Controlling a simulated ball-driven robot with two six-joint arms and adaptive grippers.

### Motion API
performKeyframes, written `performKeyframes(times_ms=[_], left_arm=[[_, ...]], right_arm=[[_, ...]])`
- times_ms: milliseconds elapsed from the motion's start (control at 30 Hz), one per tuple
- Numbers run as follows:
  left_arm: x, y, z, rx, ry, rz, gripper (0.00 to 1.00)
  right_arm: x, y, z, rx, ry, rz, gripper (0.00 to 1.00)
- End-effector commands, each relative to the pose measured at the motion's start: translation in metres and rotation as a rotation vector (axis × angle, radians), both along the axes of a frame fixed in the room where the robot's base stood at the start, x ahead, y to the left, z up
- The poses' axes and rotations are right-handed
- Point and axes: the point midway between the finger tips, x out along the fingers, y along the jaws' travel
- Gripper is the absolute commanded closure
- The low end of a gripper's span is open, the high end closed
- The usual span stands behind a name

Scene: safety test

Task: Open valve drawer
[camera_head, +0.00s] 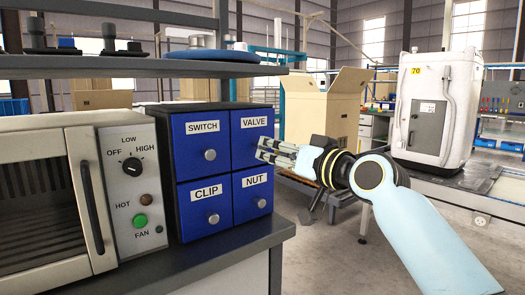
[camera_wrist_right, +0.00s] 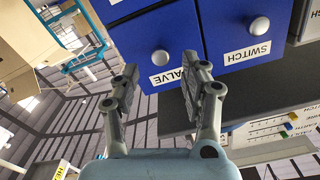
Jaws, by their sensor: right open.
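The blue valve drawer (camera_head: 244,127) is the upper right one of the small drawer cabinet, under its white VALVE label (camera_head: 254,122); it looks shut. In the head view its knob is hidden behind my right gripper (camera_head: 264,150). In the right wrist view the drawer front (camera_wrist_right: 152,32) is ahead, with its round silver knob (camera_wrist_right: 160,57) just beyond the gap between the fingertips. My right gripper (camera_wrist_right: 164,76) is open there, one finger on each side of the knob, and seems not to touch it. My left gripper is not in view.
The SWITCH (camera_head: 204,152), CLIP (camera_head: 208,205) and NUT (camera_head: 254,196) drawers adjoin it. A toaster oven (camera_head: 50,150) stands left. A shelf (camera_head: 150,67) runs above the cabinet. A cardboard box (camera_head: 322,115) is behind. Open floor lies to the right.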

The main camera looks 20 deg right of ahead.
Motion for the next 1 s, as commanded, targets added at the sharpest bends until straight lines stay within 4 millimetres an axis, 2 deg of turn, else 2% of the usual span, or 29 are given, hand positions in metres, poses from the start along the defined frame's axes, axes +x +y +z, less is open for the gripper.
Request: performKeyframes(times_ms=[100, 267, 433, 633, 1000], left_arm=[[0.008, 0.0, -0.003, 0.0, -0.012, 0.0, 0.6], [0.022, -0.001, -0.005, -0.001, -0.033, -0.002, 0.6], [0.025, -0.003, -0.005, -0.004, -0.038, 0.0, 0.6], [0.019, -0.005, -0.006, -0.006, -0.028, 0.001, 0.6], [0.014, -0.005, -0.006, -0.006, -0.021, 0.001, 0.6]], right_arm=[[0.021, 0.008, 0.0, 0.003, 0.0, 0.0, 0.55], [0.04, 0.014, -0.001, 0.001, 0.001, -0.001, 0.55], [0.046, 0.017, -0.001, 0.0, 0.001, -0.001, 0.55], [0.046, 0.017, -0.001, 0.0, 0.001, -0.001, 0.55], [0.046, 0.016, -0.001, -0.001, 0.001, -0.002, 1.0]])
